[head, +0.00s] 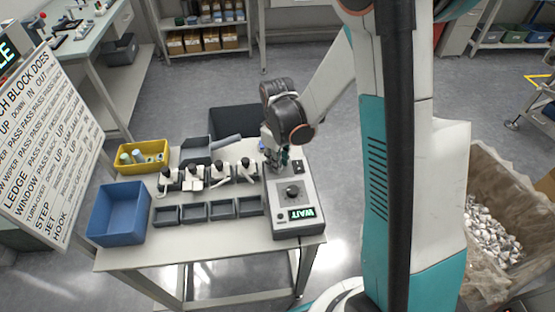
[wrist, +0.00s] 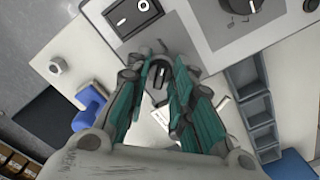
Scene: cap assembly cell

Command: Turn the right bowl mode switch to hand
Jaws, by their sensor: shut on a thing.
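The control box (head: 309,222) stands at the right end of the table, with a lit WAIT display (head: 301,214) and a large dark knob (head: 292,191). My gripper (head: 276,164) points down at the far end of the box. In the wrist view, my gripper (wrist: 160,66) is closed around a small dark switch knob (wrist: 159,76) with a pale mark. The fingers hide much of this switch, and I cannot read its position labels. A black rocker switch (wrist: 131,12) sits beside it on the panel. The large knob also shows in the wrist view (wrist: 242,5).
Dark trays (head: 222,210) and several small white fixtures (head: 194,178) line the table left of the box. A blue bin (head: 119,211) and a yellow bin (head: 141,156) stand at the left.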

